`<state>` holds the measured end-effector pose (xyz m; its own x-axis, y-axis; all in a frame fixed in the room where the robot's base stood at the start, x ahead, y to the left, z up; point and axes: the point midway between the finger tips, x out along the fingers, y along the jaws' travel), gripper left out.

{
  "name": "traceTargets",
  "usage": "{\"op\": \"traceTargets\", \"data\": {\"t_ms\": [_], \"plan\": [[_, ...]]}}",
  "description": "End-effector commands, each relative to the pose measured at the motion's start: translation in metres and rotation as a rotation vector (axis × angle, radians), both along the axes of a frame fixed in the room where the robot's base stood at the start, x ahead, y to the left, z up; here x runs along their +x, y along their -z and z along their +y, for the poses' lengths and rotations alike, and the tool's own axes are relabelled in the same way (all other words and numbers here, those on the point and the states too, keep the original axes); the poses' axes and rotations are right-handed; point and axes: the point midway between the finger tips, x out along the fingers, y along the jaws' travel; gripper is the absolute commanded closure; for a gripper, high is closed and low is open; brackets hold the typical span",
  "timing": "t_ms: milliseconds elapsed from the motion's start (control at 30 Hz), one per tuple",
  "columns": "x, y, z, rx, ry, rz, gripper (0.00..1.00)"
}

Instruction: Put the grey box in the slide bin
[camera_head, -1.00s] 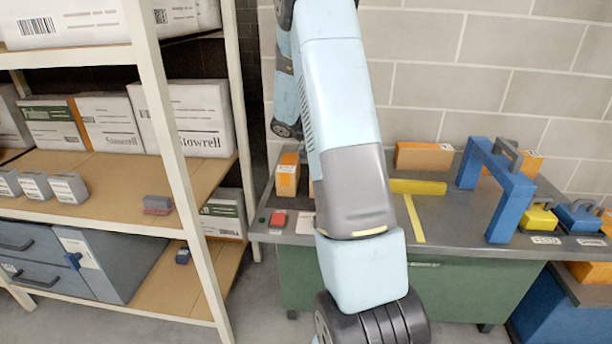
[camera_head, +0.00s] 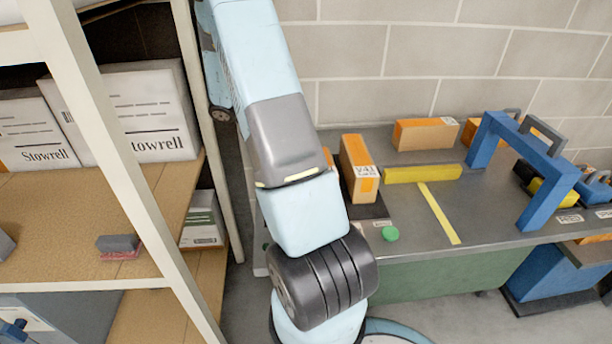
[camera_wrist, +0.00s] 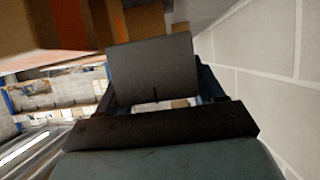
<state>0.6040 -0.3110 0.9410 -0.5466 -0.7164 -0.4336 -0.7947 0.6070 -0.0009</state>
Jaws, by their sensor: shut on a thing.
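In the wrist view, a dark grey box (camera_wrist: 153,68) sits between the fingers of my gripper (camera_wrist: 155,88), which is shut on it. In the head view my arm hangs down between the rack and the bench, and my gripper and the held box are hidden. A blue-grey bin (camera_head: 60,325) shows in part on the low shelf at the bottom left; I cannot tell whether it is the slide bin.
The rack (camera_head: 140,210) stands close on the left, with white cartons and a small grey block (camera_head: 117,243). The bench (camera_head: 420,195) on the right bears orange boxes (camera_head: 360,168), a yellow bar (camera_head: 423,174) and a blue arch (camera_head: 525,165). A brick wall stands behind.

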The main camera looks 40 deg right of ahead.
Motion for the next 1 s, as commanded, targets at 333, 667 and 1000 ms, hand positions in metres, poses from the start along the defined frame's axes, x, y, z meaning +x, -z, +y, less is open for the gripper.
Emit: {"op": "traceTargets", "data": {"t_ms": [333,667,1000], "plan": [[0.001,0.051,0.003,0.001,-0.006,0.004,0.64],[0.001,0.076,0.003,0.001,-0.007,0.003,0.64],[0.002,0.102,0.003,0.000,-0.007,0.000,0.64]]}}
